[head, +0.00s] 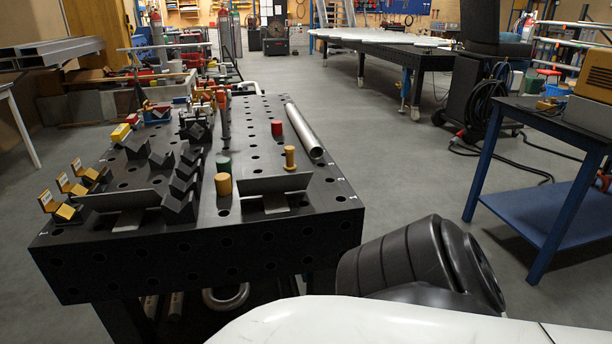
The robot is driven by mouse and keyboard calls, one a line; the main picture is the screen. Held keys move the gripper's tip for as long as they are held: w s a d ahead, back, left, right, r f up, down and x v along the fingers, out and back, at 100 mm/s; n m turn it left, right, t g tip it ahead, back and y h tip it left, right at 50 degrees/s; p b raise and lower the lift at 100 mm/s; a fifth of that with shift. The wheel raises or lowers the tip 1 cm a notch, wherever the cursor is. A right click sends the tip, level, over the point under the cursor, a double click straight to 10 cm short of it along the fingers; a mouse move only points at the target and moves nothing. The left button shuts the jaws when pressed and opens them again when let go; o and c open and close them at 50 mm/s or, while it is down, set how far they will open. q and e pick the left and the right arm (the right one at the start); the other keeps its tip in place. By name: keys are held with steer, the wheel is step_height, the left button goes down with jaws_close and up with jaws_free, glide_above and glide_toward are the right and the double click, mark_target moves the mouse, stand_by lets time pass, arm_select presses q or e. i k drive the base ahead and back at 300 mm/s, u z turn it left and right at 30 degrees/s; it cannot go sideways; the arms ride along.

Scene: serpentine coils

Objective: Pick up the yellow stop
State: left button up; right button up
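A short yellow-orange cylinder (223,184) stands upright near the front middle of the black perforated table (194,229). A dark green cylinder (223,164) stands just behind it. A slimmer, golden-yellow spool-shaped piece (290,158) stands upright to the right, behind an angled grey plate. A red cylinder (277,128) stands farther back. I cannot tell from looks alone which yellow piece is the stop. Neither of my grippers is in view, and nothing touches these pieces.
A silver tube (304,131) lies along the table's right edge. Angled plates (276,186) and (118,200) stand at the front. Black V-blocks (180,190) and yellow angled brackets (65,211) fill the left side. A blue-framed table (545,170) stands right, with open floor between.

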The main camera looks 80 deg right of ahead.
mark_target(223, 186)
steer(key=z, duration=2.35)
